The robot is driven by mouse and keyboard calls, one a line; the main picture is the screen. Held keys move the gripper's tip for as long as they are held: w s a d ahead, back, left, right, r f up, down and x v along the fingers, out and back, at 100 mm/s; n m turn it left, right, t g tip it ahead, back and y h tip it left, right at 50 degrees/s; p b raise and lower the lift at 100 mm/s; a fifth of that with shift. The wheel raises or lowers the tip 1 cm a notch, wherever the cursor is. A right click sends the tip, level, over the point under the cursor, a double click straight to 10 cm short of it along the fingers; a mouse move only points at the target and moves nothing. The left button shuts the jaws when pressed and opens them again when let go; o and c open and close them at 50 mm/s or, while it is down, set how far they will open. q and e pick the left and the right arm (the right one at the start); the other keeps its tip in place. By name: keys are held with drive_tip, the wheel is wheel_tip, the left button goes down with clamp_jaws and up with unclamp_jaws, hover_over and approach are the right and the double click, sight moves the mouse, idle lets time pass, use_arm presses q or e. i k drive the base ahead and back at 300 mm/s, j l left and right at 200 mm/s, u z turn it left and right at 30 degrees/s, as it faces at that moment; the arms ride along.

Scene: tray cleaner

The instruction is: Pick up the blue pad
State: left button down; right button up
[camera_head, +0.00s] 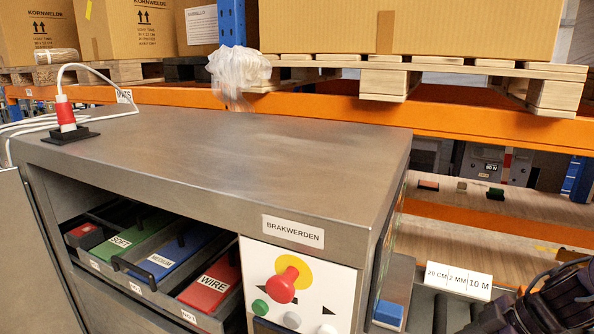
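A small blue pad (388,313) with a pale lower part shows at the bottom, just right of the metal cabinet's control panel. Its lower end is close to the picture's bottom edge. A blue panel marked MEDIUM (171,262) lies in the cabinet's open compartment, between a green panel marked SOFT (135,235) and a red one marked WIRE (211,283). My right gripper (525,308) is a dark, partly cut-off shape at the lower right, to the right of the small blue pad and apart from it. Its fingers cannot be made out. My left gripper is not in view.
The metal cabinet (230,150) fills the middle, its top mostly clear. A red-and-white plug (65,115) stands on its left end. The control panel has a red button (281,288). A white sign (459,281) stands near my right gripper. Orange racking (450,122) runs behind.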

sight(389, 316)
drive_tip(key=k, duration=0.95)
